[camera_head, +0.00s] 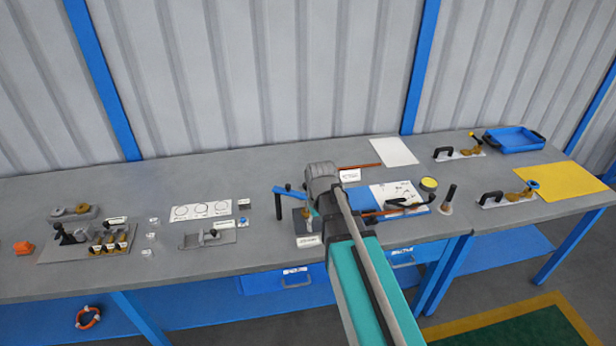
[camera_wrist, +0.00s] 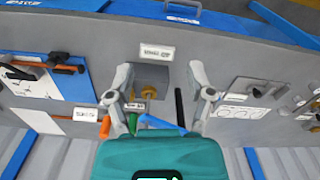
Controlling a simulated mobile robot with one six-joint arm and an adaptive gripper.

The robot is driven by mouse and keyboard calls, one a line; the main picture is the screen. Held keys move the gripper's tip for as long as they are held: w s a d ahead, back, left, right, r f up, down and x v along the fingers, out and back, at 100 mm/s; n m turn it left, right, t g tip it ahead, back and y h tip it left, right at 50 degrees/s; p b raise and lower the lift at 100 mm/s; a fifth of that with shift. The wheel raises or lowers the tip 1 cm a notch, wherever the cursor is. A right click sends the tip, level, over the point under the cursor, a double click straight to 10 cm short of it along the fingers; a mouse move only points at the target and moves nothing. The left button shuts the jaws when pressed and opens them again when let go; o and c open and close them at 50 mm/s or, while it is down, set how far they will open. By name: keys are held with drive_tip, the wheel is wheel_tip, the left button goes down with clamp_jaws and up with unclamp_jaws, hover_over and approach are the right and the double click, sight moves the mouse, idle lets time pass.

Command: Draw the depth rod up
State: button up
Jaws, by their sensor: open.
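In the wrist view, my gripper (camera_wrist: 158,78) has its two grey fingers spread wide, with nothing held between them. A dark square plate (camera_wrist: 151,74) with a brass-coloured fitting (camera_wrist: 149,91) lies between and below the fingers. A black upright rod (camera_wrist: 179,106) stands beside it, near the right finger. A blue bar (camera_wrist: 162,124) and a small green part lie close to my wrist. I cannot tell which part is the depth rod. In the head view, the blue bar (camera_head: 288,191), black rod (camera_head: 278,207) and plate (camera_head: 300,217) show left of my arm, which partly hides the station.
A label (camera_head: 308,240) lies at the bench front. Left are a white sheet with circles (camera_head: 202,210) and a grey tool plate (camera_head: 208,238). Right are a blue mat (camera_head: 365,201) with black and orange tools, and a dark cone-based post (camera_head: 448,200). The back left bench is clear.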

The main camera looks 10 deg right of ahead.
drive_tip(key=w+r+n+p, duration=0.2)
drive_tip(key=w+r+p, duration=0.3)
drive_tip(key=w, duration=0.5)
drive_tip(key=w+r+n+p, duration=0.3)
drive_tip(key=w+r+p, duration=0.2)
drive_tip(key=w, duration=0.5)
wheel_tip(320, 180, up, 2)
drive_tip(key=shift+w+r+p, duration=0.1)
drive_tip(key=shift+w+p, duration=0.05)
drive_tip(key=shift+p, duration=0.2)
drive_tip(key=shift+f, duration=0.25)
wheel_tip(320, 180, down, 13)
drive_tip(key=b, duration=1.4)
drive_tip(key=shift+f, duration=0.2)
clamp_jaws()
